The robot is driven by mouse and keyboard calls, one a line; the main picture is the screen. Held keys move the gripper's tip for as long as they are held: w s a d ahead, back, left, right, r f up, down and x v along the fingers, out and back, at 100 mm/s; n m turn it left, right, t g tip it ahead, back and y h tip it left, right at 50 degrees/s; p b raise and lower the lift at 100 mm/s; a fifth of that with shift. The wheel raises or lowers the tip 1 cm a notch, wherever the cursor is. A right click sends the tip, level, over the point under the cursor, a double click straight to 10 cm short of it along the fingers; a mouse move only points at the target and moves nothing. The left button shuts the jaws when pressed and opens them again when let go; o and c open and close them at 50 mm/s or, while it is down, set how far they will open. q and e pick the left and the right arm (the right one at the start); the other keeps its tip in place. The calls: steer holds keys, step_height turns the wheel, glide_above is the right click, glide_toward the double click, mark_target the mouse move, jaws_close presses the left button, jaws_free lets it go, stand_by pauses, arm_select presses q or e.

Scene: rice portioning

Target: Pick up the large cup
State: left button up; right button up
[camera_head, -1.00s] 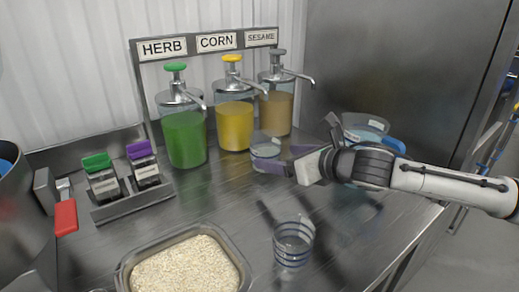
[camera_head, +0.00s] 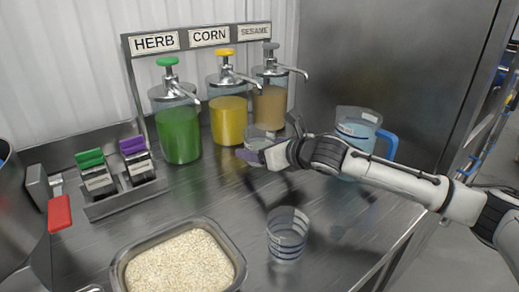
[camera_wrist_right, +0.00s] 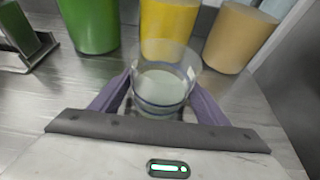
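A clear cup with blue rings (camera_head: 260,137) stands on the counter in front of the corn and sesame dispensers. In the right wrist view this cup (camera_wrist_right: 163,88) is upright between my right gripper's purple fingers, one on each side. My right gripper (camera_head: 250,155) looks open around it; I cannot tell whether the fingers touch it. A second clear cup with dark blue rings (camera_head: 287,236) stands empty nearer the front, right of the rice tray. I cannot tell from size alone which is the large cup. My left gripper is not in view.
Dispensers with green (camera_head: 179,133), yellow (camera_head: 229,121) and tan (camera_head: 269,106) contents stand close behind the cup. A clear jug with a blue handle (camera_head: 385,146) is behind my right forearm. A rice tray (camera_head: 122,268) is in front. Shakers (camera_head: 137,162) stand left.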

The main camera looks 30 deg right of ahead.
steer(key=c, duration=1.1)
steer(key=shift+s+r, duration=0.1)
steer(key=shift+r, duration=0.15)
